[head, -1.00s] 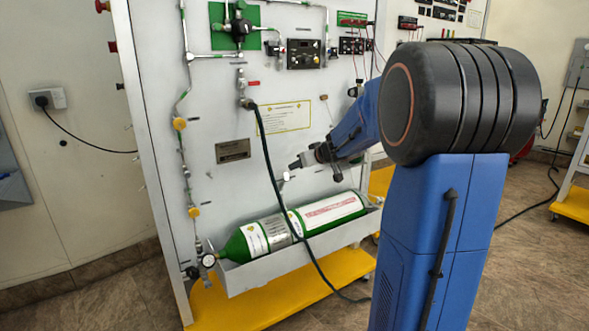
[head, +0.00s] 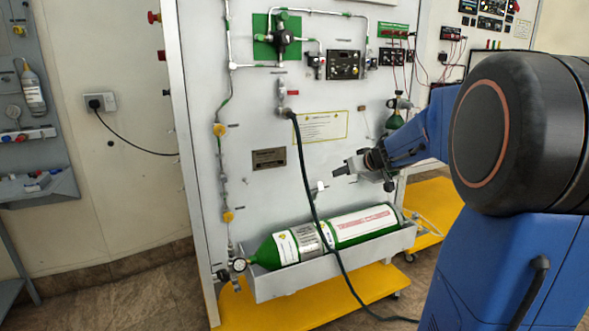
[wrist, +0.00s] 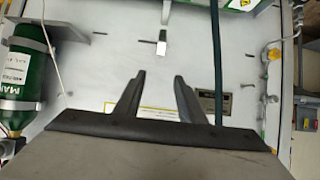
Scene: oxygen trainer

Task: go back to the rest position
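My gripper (head: 340,171) hangs in front of the grey panel (head: 233,200), above the tray and right of the dark hose. In the wrist view its two fingers (wrist: 159,82) are apart with nothing between them. A small white lever (head: 318,188) on the panel is just below and left of the fingertips. It also shows in the wrist view (wrist: 161,47), beyond the fingertips and apart from them. My arm reaches in from the right of the head view.
A green cylinder (head: 352,227) lies in a grey tray (head: 345,262) below my gripper. A dark hose (head: 311,203) hangs from the panel across the cylinder to the floor. A yellow base (head: 270,310) sticks out at floor level. Another green cylinder (wrist: 22,75) shows in the wrist view.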

